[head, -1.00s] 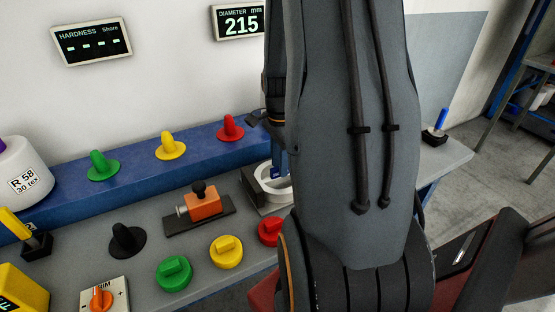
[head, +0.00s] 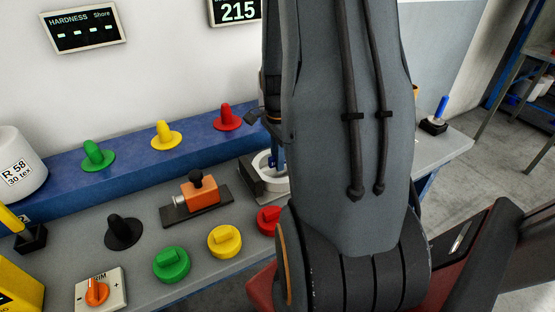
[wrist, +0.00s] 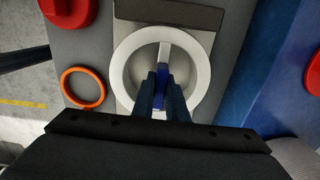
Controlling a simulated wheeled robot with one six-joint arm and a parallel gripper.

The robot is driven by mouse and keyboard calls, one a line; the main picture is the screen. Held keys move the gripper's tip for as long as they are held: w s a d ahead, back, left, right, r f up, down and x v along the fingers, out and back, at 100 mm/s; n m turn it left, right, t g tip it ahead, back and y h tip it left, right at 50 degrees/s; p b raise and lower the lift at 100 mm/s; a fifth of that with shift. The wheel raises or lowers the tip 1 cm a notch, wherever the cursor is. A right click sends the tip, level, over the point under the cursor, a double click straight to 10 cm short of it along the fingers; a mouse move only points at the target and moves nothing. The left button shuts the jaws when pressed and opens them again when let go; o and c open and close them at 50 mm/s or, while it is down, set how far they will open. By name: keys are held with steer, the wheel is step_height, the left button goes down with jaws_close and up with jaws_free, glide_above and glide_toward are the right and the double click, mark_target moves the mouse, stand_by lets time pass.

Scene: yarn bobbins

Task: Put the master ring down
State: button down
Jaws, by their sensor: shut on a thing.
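The master ring looks to be the white ring (wrist: 120,68) with a bar across it and a blue grip (wrist: 159,88) at its middle. My gripper (wrist: 160,100) is shut on the blue grip, its dark fingers reaching inside the ring. The ring is over the grey gauge block in the wrist view; whether it rests on it or hangs just above, I cannot tell. In the head view part of the white ring (head: 260,164) shows beside my arm, which hides the rest. The diameter display (head: 236,10) reads 215.
An orange ring (wrist: 83,88) lies left of the gauge in the wrist view. Red, yellow (head: 224,241) and green (head: 171,264) knobs line the bench front. An orange block fixture (head: 196,195) stands left of the gauge. Coloured cones stand on the blue ledge (head: 60,178) behind.

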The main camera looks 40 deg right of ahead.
steer(key=shift+d+r, duration=0.1)
steer(key=shift+d, duration=0.15)
stand_by(0.4)
steer(key=shift+r+p, duration=3.75)
steer(key=shift+r, duration=0.7)
steer(key=shift+a, duration=0.1)
